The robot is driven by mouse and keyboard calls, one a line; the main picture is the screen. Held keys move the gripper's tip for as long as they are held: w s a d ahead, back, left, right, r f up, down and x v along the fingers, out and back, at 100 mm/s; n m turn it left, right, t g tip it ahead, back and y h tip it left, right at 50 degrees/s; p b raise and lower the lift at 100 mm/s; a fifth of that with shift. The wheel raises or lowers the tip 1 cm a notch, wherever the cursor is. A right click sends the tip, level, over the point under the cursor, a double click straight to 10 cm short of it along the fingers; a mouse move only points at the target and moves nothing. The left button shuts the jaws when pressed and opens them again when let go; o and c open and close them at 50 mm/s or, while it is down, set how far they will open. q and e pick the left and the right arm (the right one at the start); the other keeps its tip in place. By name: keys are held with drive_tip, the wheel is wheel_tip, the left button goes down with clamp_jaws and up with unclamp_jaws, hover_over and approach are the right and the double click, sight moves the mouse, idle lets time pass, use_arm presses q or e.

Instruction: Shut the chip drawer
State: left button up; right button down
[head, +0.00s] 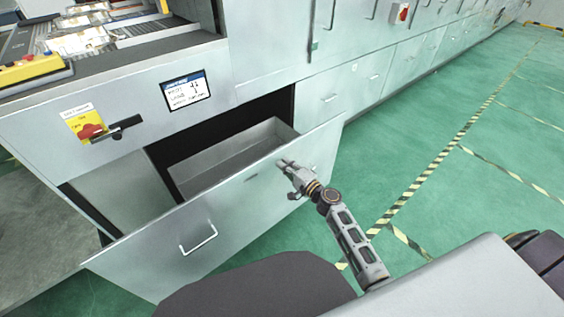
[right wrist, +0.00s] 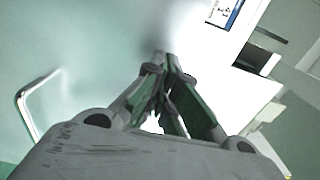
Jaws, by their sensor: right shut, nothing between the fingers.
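The chip drawer (head: 232,208) stands pulled out of the machine cabinet in the head view. Its wide pale front panel has a silver bar handle (head: 199,238) left of the middle, and its grey tray inside looks empty. My right gripper (head: 284,164) is shut and empty at the upper right part of the front panel. In the right wrist view the fingertips (right wrist: 162,58) are close against the pale panel; contact cannot be told for sure. The handle (right wrist: 38,103) shows at the left there. My left gripper is not in view.
The cabinet carries a small display (head: 187,91) and a yellow-red switch (head: 90,130) above the opening. A conveyor (head: 150,55) with parts runs at the upper left. More closed cabinets line the back. Green floor (head: 430,130) with striped lines is clear to the right.

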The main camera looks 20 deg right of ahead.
drive_tip(key=shift+x, duration=0.8)
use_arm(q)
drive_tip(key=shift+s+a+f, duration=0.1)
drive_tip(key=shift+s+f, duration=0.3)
use_arm(e)
drive_tip(key=shift+w, duration=0.1)
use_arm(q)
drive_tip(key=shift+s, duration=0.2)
use_arm(e)
drive_tip(key=shift+w+a, duration=0.1)
